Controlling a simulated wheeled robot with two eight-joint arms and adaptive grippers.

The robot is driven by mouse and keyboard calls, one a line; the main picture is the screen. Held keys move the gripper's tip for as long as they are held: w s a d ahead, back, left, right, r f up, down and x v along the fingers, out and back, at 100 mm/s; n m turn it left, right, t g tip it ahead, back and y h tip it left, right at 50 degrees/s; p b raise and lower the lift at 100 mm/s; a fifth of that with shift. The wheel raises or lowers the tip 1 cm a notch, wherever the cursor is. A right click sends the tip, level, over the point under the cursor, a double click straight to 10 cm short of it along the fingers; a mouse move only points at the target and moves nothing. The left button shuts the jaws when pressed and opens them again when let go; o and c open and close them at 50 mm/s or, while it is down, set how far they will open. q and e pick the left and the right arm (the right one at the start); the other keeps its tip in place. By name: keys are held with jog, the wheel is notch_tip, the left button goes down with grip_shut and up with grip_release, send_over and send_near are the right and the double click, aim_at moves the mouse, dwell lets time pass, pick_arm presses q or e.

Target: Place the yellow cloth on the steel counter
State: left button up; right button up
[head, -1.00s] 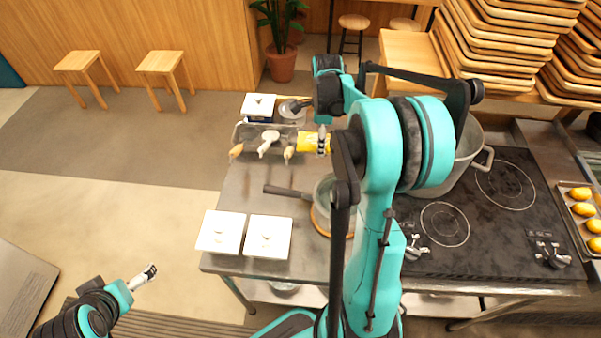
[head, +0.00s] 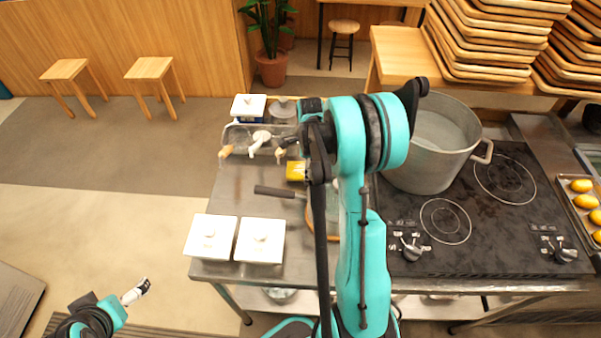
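The yellow cloth (head: 296,171) shows as a small yellow patch over the steel counter (head: 236,185), just behind the dark pan handle. Its right side is cut off by my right arm, and I cannot tell whether it rests on the steel or hangs just above. My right arm reaches over the counter, and its wrist is beside the cloth. The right gripper's fingers are hidden behind the arm's own links. My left gripper (head: 136,291) is low at the left, over the floor, away from the counter. Its fingers are too small to read.
Two white lidded boxes (head: 210,237) (head: 260,239) stand at the counter's front left. A pan with a dark handle (head: 274,191) is partly behind my arm. A metal tray with utensils (head: 240,139) is at the back. A large pot (head: 436,140) stands on the black cooktop (head: 470,260).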

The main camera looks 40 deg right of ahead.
aim_at(300, 169)
jog(key=shift+w+a+f+b, duration=0.15)
jog(key=shift+w+a+b, duration=0.1)
jog(key=shift+w+a, duration=0.3)
jog(key=shift+w+a+f+b, duration=0.2)
jog(key=shift+w+a, duration=0.15)
jog(key=shift+a, duration=0.25)
jog(key=shift+f, duration=0.35)
jog(key=shift+d+r, duration=0.1)
jog(key=shift+d, duration=0.05)
jog(key=shift+f+b, duration=0.2)
jog(key=shift+b, duration=0.1)
jog(key=o, duration=1.3)
jog(key=shift+r, duration=0.1)
